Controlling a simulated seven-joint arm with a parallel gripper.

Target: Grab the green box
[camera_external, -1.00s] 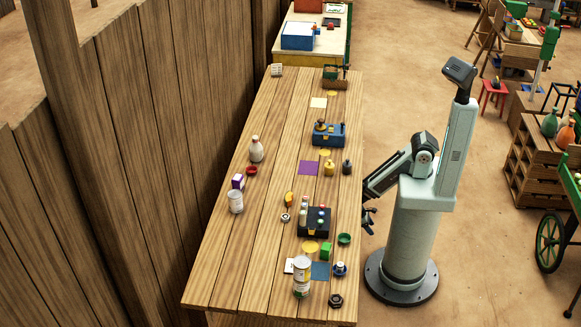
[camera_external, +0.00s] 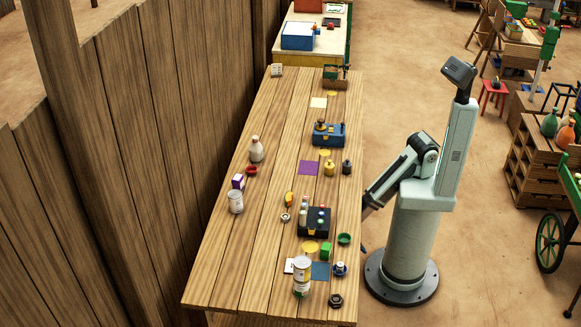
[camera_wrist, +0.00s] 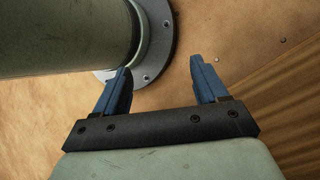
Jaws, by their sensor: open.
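The green box (camera_external: 326,251) is a small bright green block standing on the wooden table (camera_external: 235,270), near its right edge. It sits just right of a yellow disc and above a flat blue square. My gripper (camera_wrist: 160,80) shows in the wrist view with its two blue fingers apart and nothing between them. It points down at the floor beside my base, with the table's edge at the right. In the external view the gripper is largely hidden, low between the table and my column. The green box is not in the wrist view.
Close to the green box are a dark crate with bottles (camera_external: 314,222), a green bowl (camera_external: 345,239), a blue-and-white item (camera_external: 340,269), a tall can (camera_external: 302,276) and a dark nut (camera_external: 336,300).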

